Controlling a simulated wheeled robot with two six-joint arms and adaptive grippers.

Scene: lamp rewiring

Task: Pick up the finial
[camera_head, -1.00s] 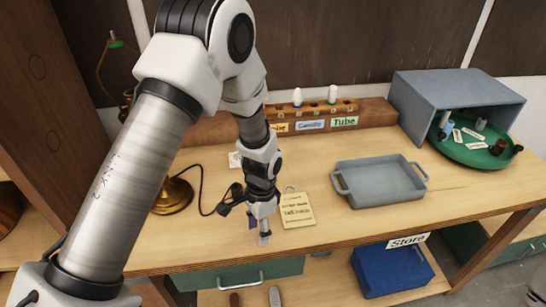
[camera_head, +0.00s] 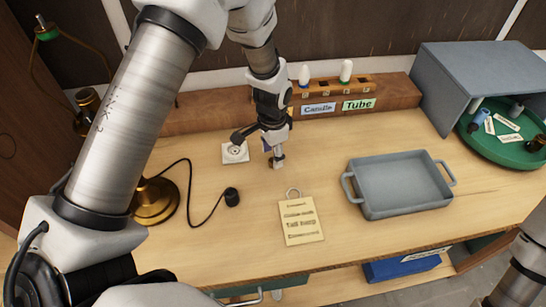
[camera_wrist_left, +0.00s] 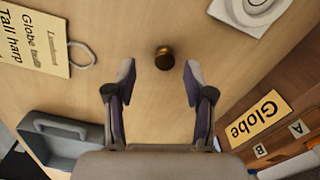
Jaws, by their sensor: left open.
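The finial (camera_wrist_left: 164,58), a small round dark-brass piece, stands on the wooden tabletop in the left wrist view. It shows just beyond and between the two fingertips of my left gripper (camera_wrist_left: 160,72), which is open and empty. In the head view my left gripper (camera_head: 276,162) points down over the back part of the table, and I cannot make out the finial there. My right gripper is not in view.
A white socket plate (camera_head: 235,152) lies just left of the gripper. A note card (camera_head: 299,222), a grey tray (camera_head: 400,186) and a black plug (camera_head: 232,197) lie nearer. The wooden rack (camera_head: 395,96) stands behind. The lamp base (camera_head: 155,203) is at left.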

